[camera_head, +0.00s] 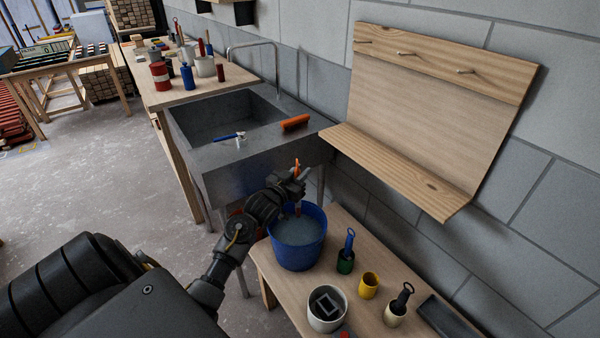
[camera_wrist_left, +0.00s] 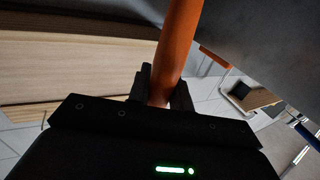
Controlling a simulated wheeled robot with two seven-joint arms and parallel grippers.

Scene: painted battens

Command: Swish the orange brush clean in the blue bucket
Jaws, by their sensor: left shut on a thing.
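The blue bucket (camera_head: 296,250) stands on the low wooden bench and holds greyish liquid. My left gripper (camera_head: 297,182) is above the bucket's far side, shut on the orange brush (camera_head: 297,168). The brush's orange handle sticks up out of the fingers, and it also shows in the left wrist view (camera_wrist_left: 178,45) between the jaws (camera_wrist_left: 162,92). The lower end of the brush points down toward the liquid; I cannot tell whether its bristles touch it. My right gripper is not in view.
On the bench (camera_head: 372,318) are a white pot (camera_head: 327,310), a green pot (camera_head: 345,262) and a yellow cup (camera_head: 369,286). A wooden peg rack (camera_head: 425,110) hangs on the right wall.

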